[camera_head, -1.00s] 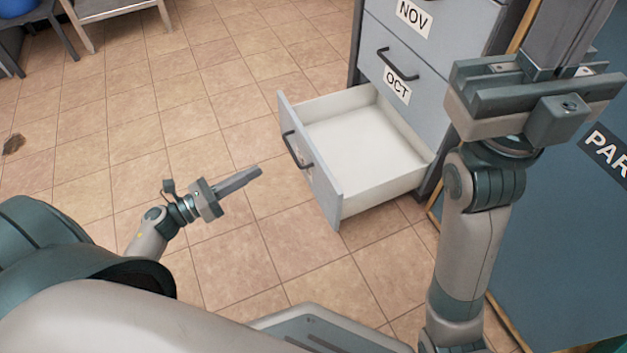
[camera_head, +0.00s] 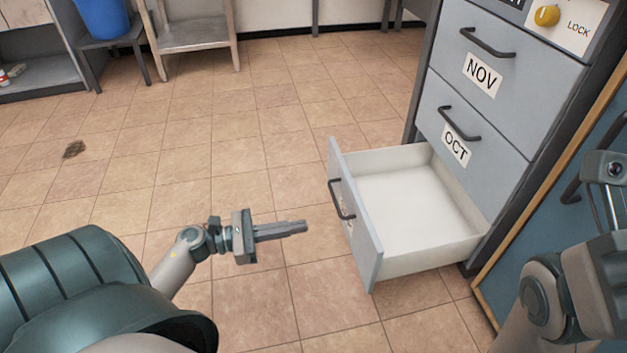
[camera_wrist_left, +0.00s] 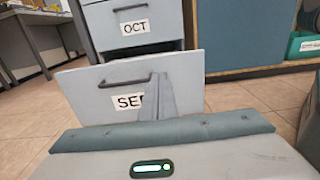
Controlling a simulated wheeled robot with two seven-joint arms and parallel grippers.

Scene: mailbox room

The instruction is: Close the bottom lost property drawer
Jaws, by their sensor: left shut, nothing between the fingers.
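The bottom drawer (camera_head: 352,215) is pulled out of the grey cabinet, and its white inside is empty. In the left wrist view, the front of the bottom drawer (camera_wrist_left: 188,82) faces me with a dark bar handle and a label that reads "SE", partly hidden by my fingers. My left gripper (camera_head: 303,227) is shut and empty, a short way left of the drawer front, pointing at it and apart from it. Its fingers (camera_wrist_left: 158,97) show in front of the label in the left wrist view. My right arm stands at the right edge; its fingers are not visible.
Above it, the OCT drawer (camera_head: 480,122) and NOV drawer (camera_head: 520,58) are shut. A yellow lock knob (camera_head: 547,15) sits at the top. A blue panel (camera_head: 545,222) stands to the right. A dark patch (camera_head: 74,149) lies on the tiles.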

